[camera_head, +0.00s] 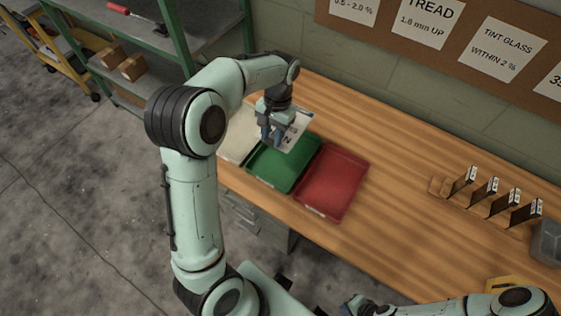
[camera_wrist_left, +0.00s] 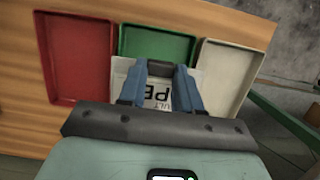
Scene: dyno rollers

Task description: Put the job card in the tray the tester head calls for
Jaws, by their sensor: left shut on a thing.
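My left gripper (camera_head: 270,134) is shut on the white job card (camera_head: 298,131), held over the trays. In the left wrist view the card (camera_wrist_left: 160,94) shows large dark print, partly hidden by my blue fingers (camera_wrist_left: 161,72). The green tray (camera_head: 268,176) lies in the middle, the red tray (camera_head: 344,172) to its right, and the cream tray (camera_head: 232,151) to its left, partly hidden by my arm. The card overlaps the green tray's far edge in the picture; its height is unclear. My right gripper (camera_head: 357,304) is low at the bottom edge, its jaws unclear. No tester head readout is legible.
The wooden bench (camera_head: 400,215) is clear right of the red tray. A wooden rack (camera_head: 480,205) with several upright cards stands further right, beside a grey bin (camera_head: 548,243). A board with printed sheets (camera_head: 428,22) hangs behind. A green-framed shelf (camera_head: 180,40) stands left.

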